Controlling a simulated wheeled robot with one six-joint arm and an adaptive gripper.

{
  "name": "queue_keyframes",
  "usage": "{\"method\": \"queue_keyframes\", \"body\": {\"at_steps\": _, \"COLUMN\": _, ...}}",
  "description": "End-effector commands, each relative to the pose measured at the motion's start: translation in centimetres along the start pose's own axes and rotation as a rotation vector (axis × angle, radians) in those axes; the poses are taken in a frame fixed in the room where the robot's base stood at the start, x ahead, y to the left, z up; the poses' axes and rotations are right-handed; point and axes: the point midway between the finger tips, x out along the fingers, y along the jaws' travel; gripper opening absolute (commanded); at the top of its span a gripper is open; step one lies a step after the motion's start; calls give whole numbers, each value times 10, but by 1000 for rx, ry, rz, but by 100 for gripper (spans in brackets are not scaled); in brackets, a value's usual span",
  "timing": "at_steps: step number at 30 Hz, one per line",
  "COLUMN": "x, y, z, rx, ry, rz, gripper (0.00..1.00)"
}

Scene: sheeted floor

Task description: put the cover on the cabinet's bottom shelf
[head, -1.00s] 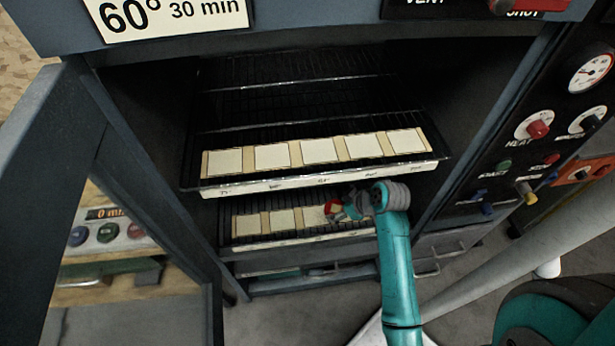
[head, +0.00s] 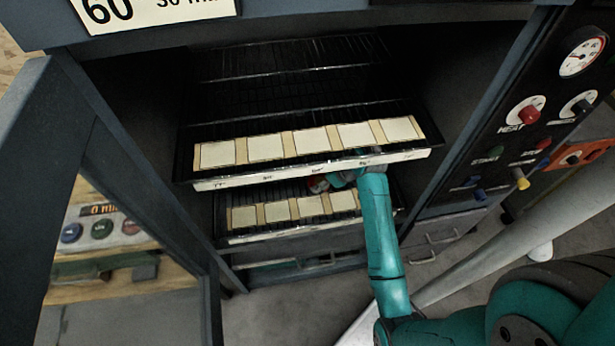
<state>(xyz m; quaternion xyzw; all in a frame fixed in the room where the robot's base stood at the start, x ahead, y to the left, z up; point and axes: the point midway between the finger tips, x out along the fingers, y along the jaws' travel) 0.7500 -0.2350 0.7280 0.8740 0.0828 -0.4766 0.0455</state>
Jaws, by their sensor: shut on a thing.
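The cabinet (head: 66,85) stands open in front of me. Its bottom shelf (head: 285,233) carries a row of several pale square pieces, such as the one at its left (head: 243,217). My gripper (head: 318,184) reaches in just above this shelf, under the front edge of the shelf above. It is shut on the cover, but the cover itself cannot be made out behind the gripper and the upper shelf. I cannot tell whether the held cover touches the shelf.
The upper shelf (head: 310,174) holds another row of pale squares and hangs close over my gripper. Empty racks (head: 290,60) lie above. The open door (head: 105,150) is at left. The control panel (head: 520,130) with knobs and a gauge is at right.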

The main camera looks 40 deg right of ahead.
Motion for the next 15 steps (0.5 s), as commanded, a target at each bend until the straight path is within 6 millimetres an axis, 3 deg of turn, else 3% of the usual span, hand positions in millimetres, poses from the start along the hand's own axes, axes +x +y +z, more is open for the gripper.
{"method": "queue_keyframes", "body": {"at_steps": 4, "x": 15, "y": 0, "z": -25, "rx": -3, "ry": 0, "rz": -1, "gripper": 28}}
{"method": "queue_keyframes", "body": {"at_steps": 15, "x": 31, "y": 0, "z": -49, "rx": -2, "ry": 0, "rz": 1, "gripper": 28}}
